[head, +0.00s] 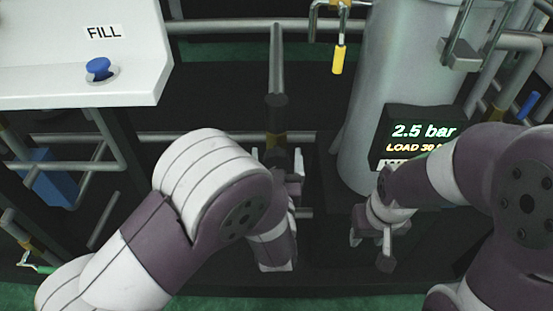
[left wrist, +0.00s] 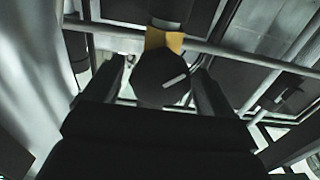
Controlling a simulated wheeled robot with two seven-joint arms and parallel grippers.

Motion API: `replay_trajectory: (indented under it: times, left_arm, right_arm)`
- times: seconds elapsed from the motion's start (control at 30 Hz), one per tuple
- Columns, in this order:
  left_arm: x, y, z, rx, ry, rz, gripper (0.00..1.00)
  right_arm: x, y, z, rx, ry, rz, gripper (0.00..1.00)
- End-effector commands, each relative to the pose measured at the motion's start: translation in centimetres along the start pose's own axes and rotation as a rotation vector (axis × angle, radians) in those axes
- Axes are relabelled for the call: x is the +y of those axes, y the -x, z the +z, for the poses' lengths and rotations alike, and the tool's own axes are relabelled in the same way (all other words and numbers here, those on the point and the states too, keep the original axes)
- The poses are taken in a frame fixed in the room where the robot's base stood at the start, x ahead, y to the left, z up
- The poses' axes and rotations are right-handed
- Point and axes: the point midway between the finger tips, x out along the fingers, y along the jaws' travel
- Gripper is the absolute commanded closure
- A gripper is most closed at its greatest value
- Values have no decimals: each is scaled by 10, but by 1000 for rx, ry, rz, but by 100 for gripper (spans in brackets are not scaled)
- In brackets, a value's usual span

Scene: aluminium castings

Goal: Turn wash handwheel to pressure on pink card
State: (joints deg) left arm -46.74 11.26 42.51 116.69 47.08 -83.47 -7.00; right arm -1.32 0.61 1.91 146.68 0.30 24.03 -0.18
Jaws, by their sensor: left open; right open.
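In the left wrist view a dark, many-sided knob (left wrist: 163,80) with a white mark sits below a yellow fitting (left wrist: 164,40); it appears to be the wash handwheel. The fingers of my left gripper (left wrist: 160,88) stand open on either side of it; contact cannot be told. A black display (head: 417,135) reads 2.5 bar, with a partly covered LOAD line below. My right gripper (head: 371,247) is open and empty. No pink card is visible.
A light grey tank (head: 375,90) stands behind the display. A white panel (head: 60,65) with a FILL label and a blue knob (head: 98,69) is at the upper left. A yellow handle (head: 338,59) hangs at the top. Pipes run around the work area.

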Motion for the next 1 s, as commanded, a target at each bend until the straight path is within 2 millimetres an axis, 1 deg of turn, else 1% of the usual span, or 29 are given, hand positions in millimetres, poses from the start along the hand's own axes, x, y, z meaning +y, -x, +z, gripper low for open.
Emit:
replay_trajectory:
  times: [0.03,0.07,0.1,0.17,0.2,0.23,0.43,0.57,0.77,1.0]
  left_arm:
    - [0,0,0,0,0,0,15]
    - [0,0,0,0,0,0,18]
    - [0,0,0,0,0,0,31]
    - [0,0,0,0,0,0,51]
    - [0,0,0,0,0,0,64]
    - [0,0,0,0,0,0,66]
    - [0,0,-1,-1,-9,-1,66]
    - [0,0,-2,-1,-44,-1,66]
    - [1,0,-5,-3,-164,-1,66]
    - [1,0,-5,-2,-359,-1,66]
  right_arm:
    - [0,0,0,0,0,0,57]
    - [0,0,0,0,0,0,57]
    - [0,0,0,0,0,0,57]
    - [0,0,0,0,0,0,57]
    - [0,0,0,0,0,0,57]
    - [0,0,0,0,0,0,57]
    - [0,2,0,0,0,0,57]
    - [0,9,-1,0,0,0,57]
    - [0,28,-3,0,0,0,57]
    - [0,53,-6,0,0,0,57]
